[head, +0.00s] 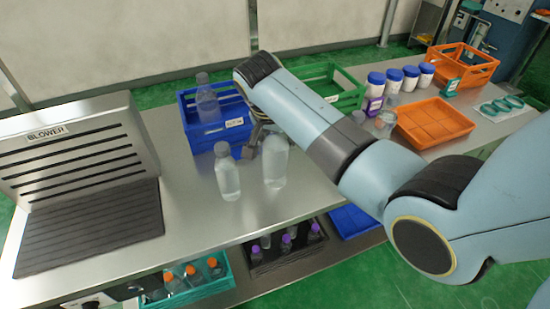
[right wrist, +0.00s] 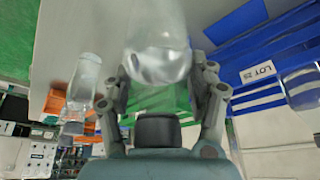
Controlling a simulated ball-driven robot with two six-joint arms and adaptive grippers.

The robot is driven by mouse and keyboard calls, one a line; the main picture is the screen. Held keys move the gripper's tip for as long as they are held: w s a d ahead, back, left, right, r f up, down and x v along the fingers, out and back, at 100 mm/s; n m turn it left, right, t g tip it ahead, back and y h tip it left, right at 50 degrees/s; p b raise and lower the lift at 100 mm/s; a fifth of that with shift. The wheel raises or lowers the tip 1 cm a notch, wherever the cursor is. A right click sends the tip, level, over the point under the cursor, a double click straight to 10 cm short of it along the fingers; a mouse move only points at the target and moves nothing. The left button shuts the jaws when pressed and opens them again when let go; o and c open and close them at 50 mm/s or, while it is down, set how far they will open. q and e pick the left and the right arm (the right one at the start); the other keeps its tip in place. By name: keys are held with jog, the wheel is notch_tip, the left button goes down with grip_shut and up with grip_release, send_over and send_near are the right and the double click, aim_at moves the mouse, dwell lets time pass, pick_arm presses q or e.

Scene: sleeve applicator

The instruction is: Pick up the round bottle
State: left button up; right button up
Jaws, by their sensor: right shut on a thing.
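A clear bottle (head: 275,165) with a rounded body stands upright at the front middle of the steel table, its top hidden by my right gripper. My right gripper (head: 260,130) is shut on this bottle near its upper part. In the right wrist view the bottle (right wrist: 158,50) sits between the two fingers of the gripper (right wrist: 160,88). A second clear bottle (head: 228,175) with a grey cap stands close on the left, apart from the held one. My left gripper is not in view.
A blue crate (head: 205,132) holding a clear bottle (head: 207,100) stands behind, with a green crate (head: 345,88) beside it. A blower (head: 80,165) stands left. The table front is clear.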

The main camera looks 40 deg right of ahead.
jog(key=c, duration=0.4)
grip_shut()
jog(key=shift+r, duration=0.15)
